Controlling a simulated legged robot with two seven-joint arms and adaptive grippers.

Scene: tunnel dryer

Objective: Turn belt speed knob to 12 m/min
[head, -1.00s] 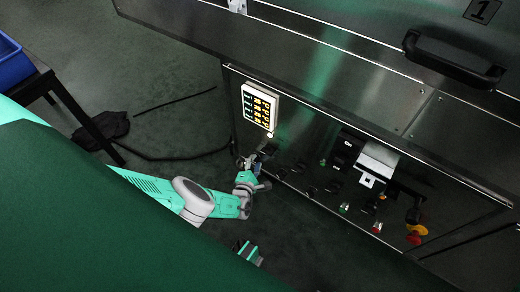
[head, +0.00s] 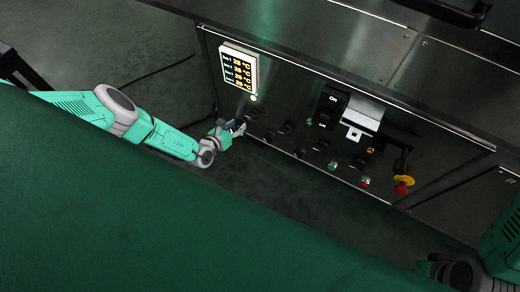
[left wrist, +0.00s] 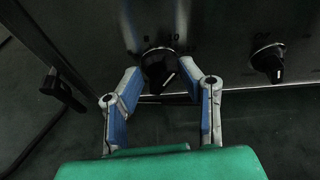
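In the left wrist view a black round knob (left wrist: 159,62) with a white pointer mark sits on the metal panel, with dial numbers, seemingly 8 and 10, above it. My left gripper (left wrist: 165,78) is open, its two blue-padded fingers reaching up on either side of this knob with gaps visible. In the head view the left gripper (head: 238,126) is at the panel's lower left, by the leftmost knobs. The knob's label and exact setting cannot be read. My right gripper (head: 440,268) shows only partly at the lower right, far from the knobs.
A second knob (left wrist: 268,63) stands to the right in the left wrist view. The control panel also carries a lit display (head: 239,70), an On switch (head: 330,104), a yellow-and-red emergency button (head: 404,181) and several small buttons. Open floor lies below the panel.

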